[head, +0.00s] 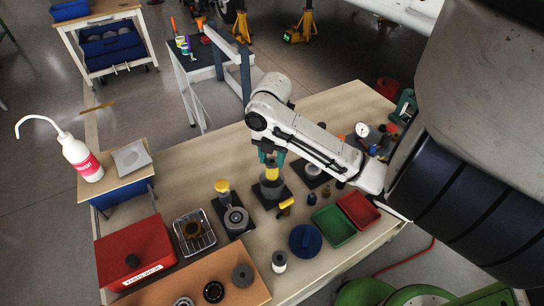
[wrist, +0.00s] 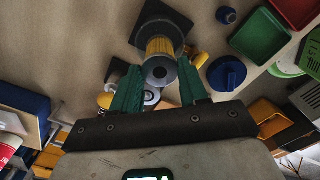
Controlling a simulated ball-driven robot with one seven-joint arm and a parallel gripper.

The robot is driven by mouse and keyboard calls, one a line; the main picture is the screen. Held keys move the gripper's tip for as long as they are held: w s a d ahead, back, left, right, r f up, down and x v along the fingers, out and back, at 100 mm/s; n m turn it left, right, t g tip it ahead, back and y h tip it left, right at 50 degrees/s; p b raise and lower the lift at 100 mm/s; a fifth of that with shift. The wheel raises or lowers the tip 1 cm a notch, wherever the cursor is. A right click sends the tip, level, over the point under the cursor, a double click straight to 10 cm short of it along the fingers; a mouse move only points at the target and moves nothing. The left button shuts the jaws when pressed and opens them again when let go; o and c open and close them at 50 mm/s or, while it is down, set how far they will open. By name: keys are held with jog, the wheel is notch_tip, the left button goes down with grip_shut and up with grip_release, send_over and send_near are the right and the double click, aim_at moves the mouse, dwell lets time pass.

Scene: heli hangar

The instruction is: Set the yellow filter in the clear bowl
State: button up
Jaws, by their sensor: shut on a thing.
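The yellow filter (head: 271,173) is upright in my gripper (head: 268,160), over the clear bowl (head: 271,189) on a dark square base. Its lower end is at or just inside the bowl's mouth; I cannot tell whether it touches. In the wrist view the yellow filter (wrist: 160,46) shows pleats and a grey end cap, between the teal fingers of my gripper (wrist: 158,76). The fingers are shut on its capped end. The bowl is mostly hidden behind the filter in the wrist view, where the dark base shows beyond it.
A yellow-topped part (head: 222,187) and a metal housing (head: 236,219) stand left of the bowl. A yellow-handled part (head: 286,205) is close at its right. Green (head: 333,225) and red (head: 358,208) trays and a blue lid (head: 306,240) lie further right.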

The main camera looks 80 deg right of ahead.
aim_at(272, 171)
jog(key=shift+f+b, duration=3.25)
jog(key=shift+b, duration=0.1)
dwell(1.1)
jog(key=o, duration=1.1)
jog(key=shift+r, duration=0.1)
jog(key=shift+r+p, duration=3)
jog(key=shift+r, duration=0.4)
